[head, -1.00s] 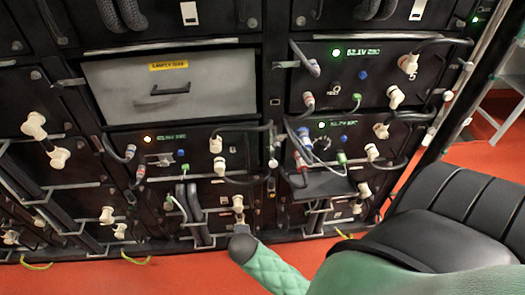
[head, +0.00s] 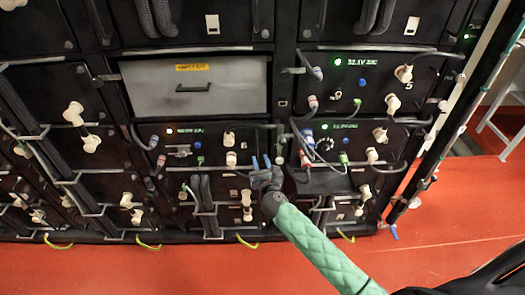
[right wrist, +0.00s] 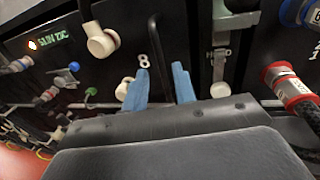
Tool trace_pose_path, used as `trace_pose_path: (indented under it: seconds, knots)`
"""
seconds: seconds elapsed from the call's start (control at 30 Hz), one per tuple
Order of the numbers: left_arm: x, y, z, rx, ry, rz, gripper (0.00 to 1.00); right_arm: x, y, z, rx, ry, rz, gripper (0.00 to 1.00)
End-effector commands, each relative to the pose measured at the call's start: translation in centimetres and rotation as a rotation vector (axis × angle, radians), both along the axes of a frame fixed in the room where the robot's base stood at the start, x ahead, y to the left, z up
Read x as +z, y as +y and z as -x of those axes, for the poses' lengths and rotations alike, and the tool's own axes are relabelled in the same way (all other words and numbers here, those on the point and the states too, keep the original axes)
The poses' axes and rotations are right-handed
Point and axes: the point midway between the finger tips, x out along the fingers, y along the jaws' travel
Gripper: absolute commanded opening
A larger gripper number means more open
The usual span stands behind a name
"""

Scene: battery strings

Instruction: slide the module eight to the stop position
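Module eight (head: 213,155) is a black-fronted battery unit below the grey drawer front. It has a lit display, cream plugs and a dark cable or handle at its right side. In the right wrist view its white "8" (right wrist: 143,61) and green display (right wrist: 54,45) show. My right gripper (head: 260,163) is at the module's right edge. In the right wrist view its blue fingertips (right wrist: 163,80) are apart, with a thin black bar or cable running down between them. I cannot tell whether they touch it. How far the module sticks out is unclear. My left gripper is not in view.
The grey drawer front (head: 195,85) with a yellow label is above. To the right is another lit module (head: 345,150) with cables hanging in front. A red-ringed connector (right wrist: 290,82) is close right of my right gripper. The red floor (head: 180,270) in front is clear.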

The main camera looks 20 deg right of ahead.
Motion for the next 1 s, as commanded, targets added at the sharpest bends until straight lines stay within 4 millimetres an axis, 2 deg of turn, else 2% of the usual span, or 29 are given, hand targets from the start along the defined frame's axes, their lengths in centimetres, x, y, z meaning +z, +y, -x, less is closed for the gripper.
trace_pose_path:
  seconds: [0.3,0.43,0.6,0.87,1.0]
  knots:
    - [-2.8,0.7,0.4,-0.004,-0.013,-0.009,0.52,0.3,-0.4,-4.6,-0.002,0.000,-0.007,0.28]
    - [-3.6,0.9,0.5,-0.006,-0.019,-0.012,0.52,0.1,-0.5,-5.9,-0.003,0.001,-0.007,0.28]
    - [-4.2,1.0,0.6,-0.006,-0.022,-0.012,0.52,0.0,-0.6,-6.7,-0.001,0.001,-0.006,0.28]
    - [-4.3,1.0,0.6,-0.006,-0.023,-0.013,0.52,0.0,-0.6,-6.8,-0.002,0.001,-0.007,0.28]
    - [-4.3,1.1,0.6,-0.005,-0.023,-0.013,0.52,0.0,-0.6,-6.8,-0.002,0.001,-0.007,0.02]
